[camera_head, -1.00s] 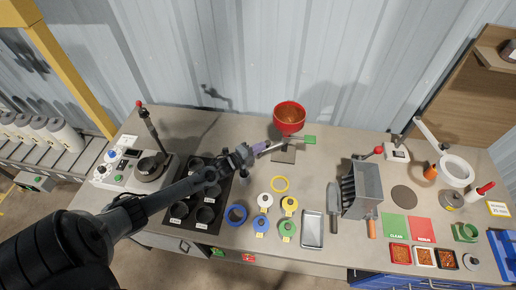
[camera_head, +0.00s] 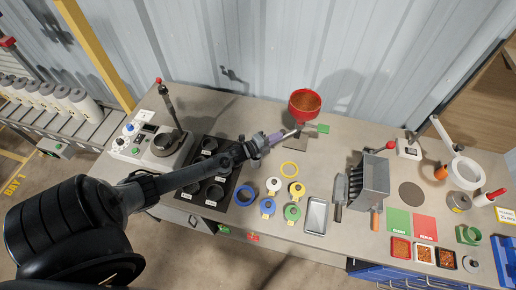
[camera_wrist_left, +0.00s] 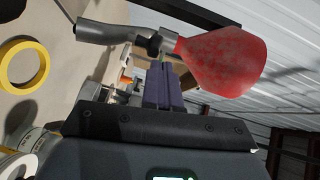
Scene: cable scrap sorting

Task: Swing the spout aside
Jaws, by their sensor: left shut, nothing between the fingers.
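The red hopper (camera_head: 305,108) holds orange-brown granules and stands above a small dark plate (camera_head: 301,147) at the back of the bench. A grey metal spout (camera_head: 290,133) sticks out below it toward the left; in the left wrist view the spout (camera_wrist_left: 105,33) runs left from the neck of the red hopper (camera_wrist_left: 222,62). My left gripper (camera_head: 272,139) is beside the spout, its purple fingers (camera_wrist_left: 160,85) shut and empty. The fingertips look close to the spout and neck; I cannot tell if they touch. My right gripper is not in view.
A black tray of cups (camera_head: 209,170) lies under my left arm. Colored rings, including a yellow ring (camera_head: 290,170), lie in front of the hopper. A grey slotted box (camera_head: 374,180) stands to the right.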

